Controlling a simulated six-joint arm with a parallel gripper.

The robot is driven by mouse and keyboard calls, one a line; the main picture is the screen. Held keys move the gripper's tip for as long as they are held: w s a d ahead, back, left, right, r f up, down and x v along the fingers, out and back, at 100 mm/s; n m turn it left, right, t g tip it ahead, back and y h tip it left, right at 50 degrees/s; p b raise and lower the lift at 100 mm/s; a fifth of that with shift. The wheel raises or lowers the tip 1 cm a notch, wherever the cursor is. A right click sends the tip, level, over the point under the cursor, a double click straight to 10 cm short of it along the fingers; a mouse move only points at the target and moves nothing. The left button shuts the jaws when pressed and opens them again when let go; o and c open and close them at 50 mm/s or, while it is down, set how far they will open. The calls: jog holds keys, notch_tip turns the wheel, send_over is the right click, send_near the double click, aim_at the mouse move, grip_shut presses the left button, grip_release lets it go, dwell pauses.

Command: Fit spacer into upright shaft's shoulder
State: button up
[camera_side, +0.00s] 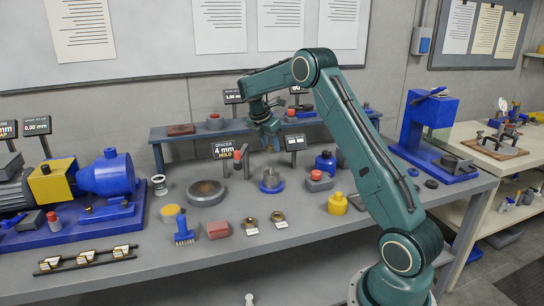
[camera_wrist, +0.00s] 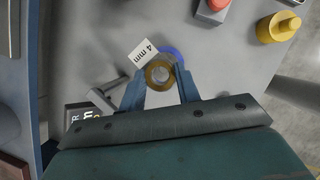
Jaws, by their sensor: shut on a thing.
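My gripper (camera_side: 269,146) points down above the workbench, and in the wrist view its blue fingers (camera_wrist: 160,88) are closed around a brass ring spacer (camera_wrist: 149,72). A white tag (camera_wrist: 143,53) reading "4 mm" is beside the spacer. The upright shaft (camera_side: 271,174) stands on a blue round base (camera_side: 271,187) below my gripper in the side view. In the wrist view the blue base (camera_wrist: 177,53) shows partly behind the ring, and something grey shows through its hole. I cannot tell whether the ring touches the shaft. The spacer is too small to make out in the side view.
Two other ring spacers (camera_side: 249,223) (camera_side: 277,216) with labels lie on the bench in front. A display (camera_side: 223,150) reads "SPACER 4 mm HOLD". A grey disc (camera_side: 206,193) is left, and a red-topped block (camera_side: 319,181) and yellow weight (camera_side: 337,204) are right.

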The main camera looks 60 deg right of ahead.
aim_at(271, 167)
jog(key=shift+f, duration=2.35)
jog(key=shift+f, duration=1.9)
dwell(2.1)
dwell(0.3)
jog(key=o, duration=1.1)
jog(key=v, duration=1.4)
